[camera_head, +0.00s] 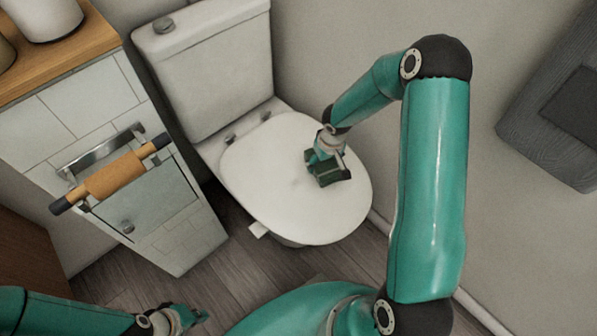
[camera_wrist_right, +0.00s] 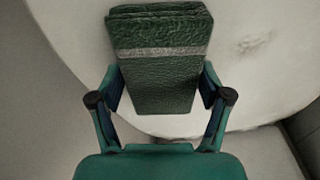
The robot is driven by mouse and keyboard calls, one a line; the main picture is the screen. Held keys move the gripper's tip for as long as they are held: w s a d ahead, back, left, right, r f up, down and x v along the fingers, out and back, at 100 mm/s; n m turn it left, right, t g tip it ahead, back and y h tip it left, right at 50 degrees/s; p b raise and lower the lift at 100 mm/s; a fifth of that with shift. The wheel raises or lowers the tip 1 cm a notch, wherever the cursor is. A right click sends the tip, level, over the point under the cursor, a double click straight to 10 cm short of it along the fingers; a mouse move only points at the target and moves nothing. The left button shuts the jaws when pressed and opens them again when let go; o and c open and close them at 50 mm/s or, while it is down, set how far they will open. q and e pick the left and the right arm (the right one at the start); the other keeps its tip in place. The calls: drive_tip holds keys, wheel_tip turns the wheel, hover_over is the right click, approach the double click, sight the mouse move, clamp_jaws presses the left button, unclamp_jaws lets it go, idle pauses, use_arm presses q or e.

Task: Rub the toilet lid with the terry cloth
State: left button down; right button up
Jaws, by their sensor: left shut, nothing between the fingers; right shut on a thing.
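The white toilet lid (camera_head: 270,185) is closed in the middle of the head view, and it fills much of the right wrist view (camera_wrist_right: 270,90). A faint grey smudge marks it. The dark green folded terry cloth (camera_head: 330,174) is at the lid's right part; a pale stripe crosses it in the right wrist view (camera_wrist_right: 158,85). My right gripper (camera_head: 325,160) is shut on the cloth, with one finger on each side. The cloth appears to touch the lid, but the contact is hidden. My left gripper (camera_head: 190,318) is shut and empty, low in the head view, away from the toilet.
The toilet tank (camera_head: 215,75) stands behind the lid. At the left is a tiled cabinet (camera_head: 150,215) with a metal rail holding a wooden roller-shaped thing (camera_head: 110,178). A wooden top (camera_head: 60,55) carries a white pot. A grey padded object (camera_head: 560,105) is at the far right.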

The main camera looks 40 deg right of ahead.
sight(304, 181)
drive_tip(key=a+b, duration=0.2)
drive_tip(key=b, duration=0.1)
drive_tip(key=shift+s+a, duration=0.15)
drive_tip(key=shift+a, duration=0.2)
drive_tip(key=a+b, duration=0.2)
drive_tip(key=a, duration=0.1)
drive_tip(key=a+b, duration=0.1)
drive_tip(key=b, duration=0.1)
drive_tip(key=shift+s+a+r, duration=0.25)
drive_tip(key=shift+s+a, duration=0.05)
use_arm(q)
wheel_tip(304, 181, down, 10)
drive_tip(key=s+b, duration=0.1)
drive_tip(key=b, duration=0.2)
use_arm(e)
drive_tip(key=a, duration=0.4)
drive_tip(key=shift+s+a+r, duration=0.15)
drive_tip(key=shift+s+a, duration=0.1)
drive_tip(key=shift+a+r+p, duration=0.15)
drive_tip(key=shift+r+p, duration=0.5)
drive_tip(key=shift+p, duration=0.05)
use_arm(q)
drive_tip(key=shift+s+r+p, duration=0.1)
drive_tip(key=shift+r+p, duration=1.95)
drive_tip(key=shift+r, duration=0.65)
use_arm(e)
drive_tip(key=shift+s+r, duration=0.1)
drive_tip(key=shift+r, duration=2.85)
use_arm(q)
drive_tip(key=shift+d, duration=0.1)
